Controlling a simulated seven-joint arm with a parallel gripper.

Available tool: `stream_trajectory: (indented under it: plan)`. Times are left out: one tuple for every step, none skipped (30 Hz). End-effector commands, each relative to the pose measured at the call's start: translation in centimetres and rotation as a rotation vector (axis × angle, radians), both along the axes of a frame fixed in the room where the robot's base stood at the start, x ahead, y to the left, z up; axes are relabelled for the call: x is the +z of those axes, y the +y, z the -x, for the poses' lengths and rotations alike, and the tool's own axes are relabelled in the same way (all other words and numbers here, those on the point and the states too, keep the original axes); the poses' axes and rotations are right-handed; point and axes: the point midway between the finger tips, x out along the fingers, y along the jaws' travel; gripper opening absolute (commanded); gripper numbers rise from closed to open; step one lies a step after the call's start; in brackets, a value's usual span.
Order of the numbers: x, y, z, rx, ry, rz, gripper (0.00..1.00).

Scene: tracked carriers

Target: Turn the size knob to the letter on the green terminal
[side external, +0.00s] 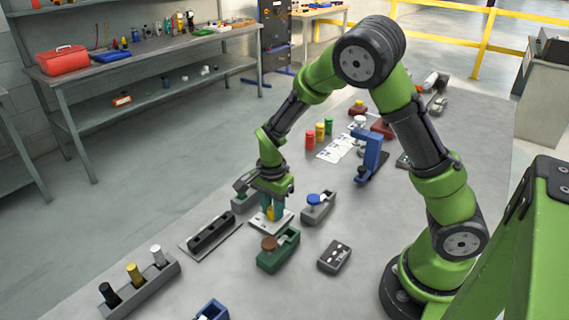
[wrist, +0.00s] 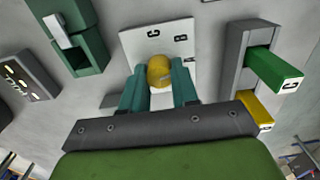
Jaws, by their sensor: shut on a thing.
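The yellow size knob (wrist: 160,71) stands on a white plate (wrist: 134,42) marked with the letters C and B in the wrist view. Any other letters are hard to read or hidden. My gripper (wrist: 160,84) has its two teal fingers shut on the knob, one on each side. I cannot tell which letter the knob points to. The green terminal (wrist: 275,70) sticks out of a grey housing (wrist: 237,55) at the right, and its end label looks like a C. A yellow terminal (wrist: 256,110) beside it is partly hidden by my gripper. In the side view my gripper (side external: 268,208) is down at the plate (side external: 283,220).
A green box with a brown disc (side external: 269,243) and a grey block (side external: 334,257) stand in front. A grey carrier with a blue disc (side external: 313,199) is to the right. A black-slotted rail (side external: 212,232) and a rack of cylinders (side external: 145,285) are to the left.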

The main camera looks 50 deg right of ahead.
Motion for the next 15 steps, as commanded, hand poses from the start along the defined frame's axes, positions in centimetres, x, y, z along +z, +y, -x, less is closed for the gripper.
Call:
stream_trajectory:
  plan:
    - [0.02,0.0,-0.02,0.04,0.0,-0.001,0.0]
    - [0.02,-0.02,-0.02,0.065,0.0,-0.001,0.0]
    - [0.02,-0.01,-0.02,0.101,0.0,-0.002,0.0]
    - [0.02,0.0,-0.02,0.13,0.0,-0.002,0.0]
    - [0.02,-0.01,-0.03,0.16,0.0,-0.002,0.0]
    - [0.02,-0.01,-0.03,0.198,0.0,-0.002,0.0]
    - [0.02,-0.01,-0.04,0.225,0.0,-0.002,0.0]
    - [0.03,0.0,-0.05,0.253,-0.001,-0.002,0.0]
    - [0.03,0.0,-0.05,0.292,-0.001,-0.002,0.0]
    - [0.03,0.0,-0.05,0.322,-0.001,-0.002,0.0]
    - [0.03,0.0,-0.06,0.35,-0.001,-0.002,0.0]
    - [0.04,-0.01,-0.07,0.388,-0.001,-0.002,0.0]
    - [0.04,0.01,-0.08,0.416,-0.001,-0.002,0.0]
    - [0.04,0.02,-0.08,0.446,-0.001,-0.002,0.0]
    - [0.04,-0.02,-0.09,0.483,-0.001,-0.001,0.0]
